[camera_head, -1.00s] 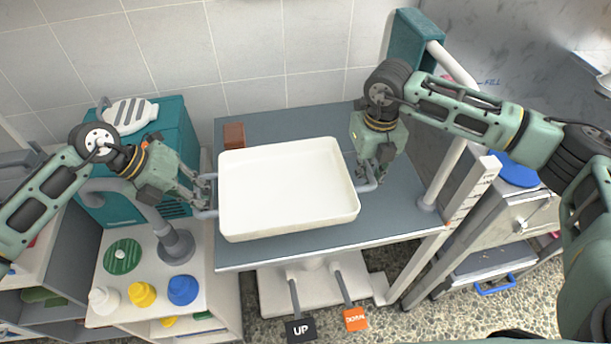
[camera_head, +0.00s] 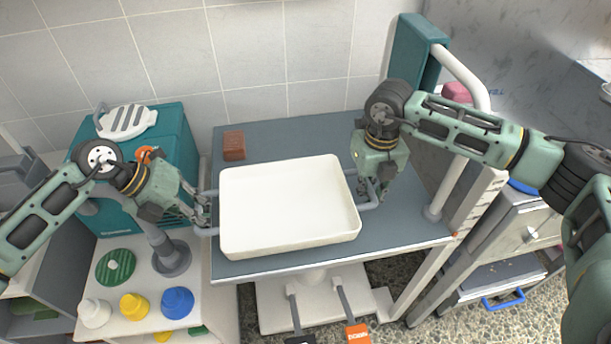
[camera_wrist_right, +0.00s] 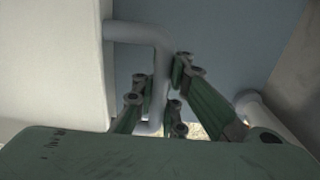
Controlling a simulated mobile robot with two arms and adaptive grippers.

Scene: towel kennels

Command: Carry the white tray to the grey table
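The white tray (camera_head: 290,248) is empty and looks level, over the grey table (camera_head: 300,136). I cannot tell whether it touches the tabletop. My left gripper (camera_head: 204,212) is at the tray's left grey handle (camera_head: 208,232), with its fingers around the bar. My right gripper (camera_head: 371,188) is at the right handle (camera_head: 366,206). The tray's side wall (camera_wrist_right: 60,60) fills the left of that view.
A reddish-brown block (camera_head: 234,146) lies on the table behind the tray. A white post (camera_head: 455,170) stands at the table's right. A teal machine (camera_head: 150,180) and a white cabinet with coloured knobs (camera_head: 178,302) stand left. Pedals (camera_head: 357,334) are below.

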